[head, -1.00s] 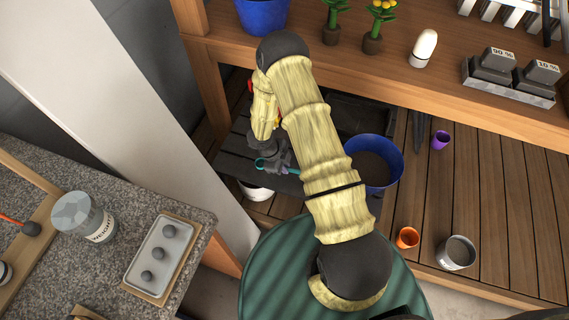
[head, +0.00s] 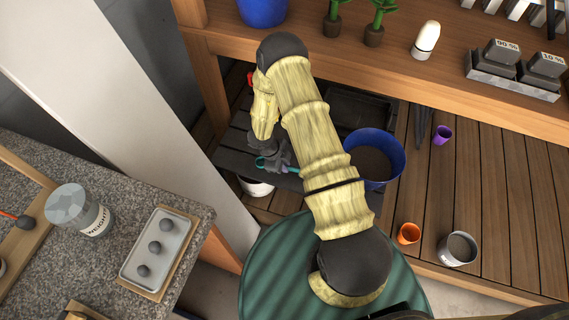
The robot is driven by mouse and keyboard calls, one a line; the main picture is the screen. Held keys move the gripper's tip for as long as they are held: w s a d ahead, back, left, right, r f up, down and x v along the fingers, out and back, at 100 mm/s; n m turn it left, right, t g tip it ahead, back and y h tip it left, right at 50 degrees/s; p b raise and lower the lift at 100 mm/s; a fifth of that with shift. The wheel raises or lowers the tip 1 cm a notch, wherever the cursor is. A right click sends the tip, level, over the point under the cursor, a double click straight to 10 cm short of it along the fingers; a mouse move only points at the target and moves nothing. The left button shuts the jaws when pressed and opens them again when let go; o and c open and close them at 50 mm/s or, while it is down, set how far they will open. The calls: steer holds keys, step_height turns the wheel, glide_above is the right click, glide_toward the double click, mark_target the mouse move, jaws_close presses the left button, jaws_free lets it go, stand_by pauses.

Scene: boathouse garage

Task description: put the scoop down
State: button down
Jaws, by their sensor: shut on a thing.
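The scoop (head: 290,170) is a small teal thing, and only part of it shows. My gripper (head: 272,162) is shut on it, low over or at a dark slatted surface (head: 231,160) under the wooden bench. I cannot tell whether the scoop touches that surface. My arm hides much of the area to the right of the gripper.
A blue pot (head: 396,175) stands just right of my arm. A white pot (head: 256,188) sits below the gripper. An orange cup (head: 408,234), a grey pot (head: 458,248) and a purple cup (head: 442,134) stand on the slatted deck. The bench (head: 395,58) overhangs.

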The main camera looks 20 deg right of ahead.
steer(key=shift+f, duration=0.45)
stand_by(0.5)
steer(key=c, duration=1.3)
jaws_free()
steer(key=shift+c, duration=0.2)
steer(key=c, duration=0.4)
steer(key=p+v, duration=1.3)
steer(key=v, duration=0.2)
stand_by(0.5)
stand_by(0.4)
